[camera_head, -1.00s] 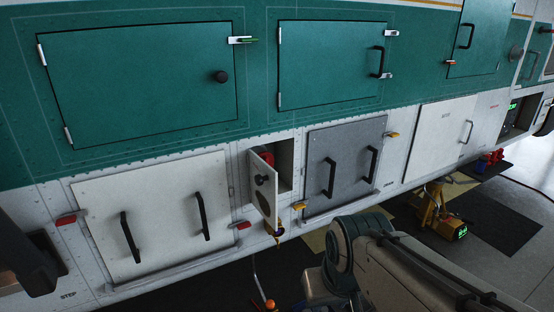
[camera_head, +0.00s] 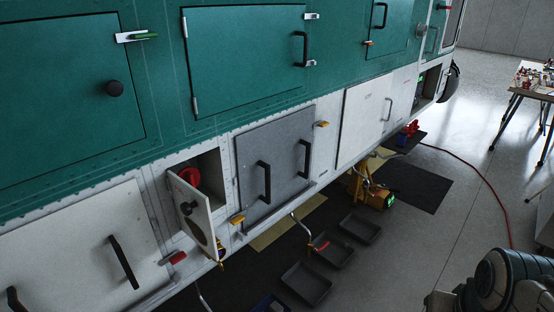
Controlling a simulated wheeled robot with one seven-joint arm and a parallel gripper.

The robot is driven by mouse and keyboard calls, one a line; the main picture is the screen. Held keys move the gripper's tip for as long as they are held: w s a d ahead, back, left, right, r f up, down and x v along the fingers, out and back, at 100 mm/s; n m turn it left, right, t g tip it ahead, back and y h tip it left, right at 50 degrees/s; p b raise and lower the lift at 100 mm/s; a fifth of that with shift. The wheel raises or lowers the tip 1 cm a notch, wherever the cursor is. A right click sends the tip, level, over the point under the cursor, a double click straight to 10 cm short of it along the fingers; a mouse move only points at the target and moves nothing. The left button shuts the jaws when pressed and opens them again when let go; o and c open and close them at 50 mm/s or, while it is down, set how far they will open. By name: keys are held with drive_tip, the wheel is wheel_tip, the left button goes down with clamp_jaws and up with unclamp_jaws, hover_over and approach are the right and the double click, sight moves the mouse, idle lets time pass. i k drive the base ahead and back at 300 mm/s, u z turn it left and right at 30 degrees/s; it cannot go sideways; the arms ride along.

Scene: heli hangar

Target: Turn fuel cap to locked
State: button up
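A red round fuel cap (camera_head: 189,176) sits inside a small recess in the helicopter's lower white side. The recess's small white door (camera_head: 196,215) stands open, swung out toward me, with a dark round knob on it. The door hides part of the recess, and I cannot read the cap's turn position. My arm shows at the bottom right corner, well apart from the cap. My gripper is not in view.
A grey panel with two handles (camera_head: 272,165) is right of the recess. Trays (camera_head: 306,283) and a yellow jack (camera_head: 372,190) stand on the floor below. A red hose (camera_head: 480,175) crosses open floor at right. A cluttered table (camera_head: 535,85) stands far right.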

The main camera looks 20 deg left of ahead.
sight(190, 174)
drive_tip(key=z, duration=0.3)
drive_tip(key=k, duration=0.65)
drive_tip(key=u, duration=1.4)
drive_tip(key=i, duration=0.55)
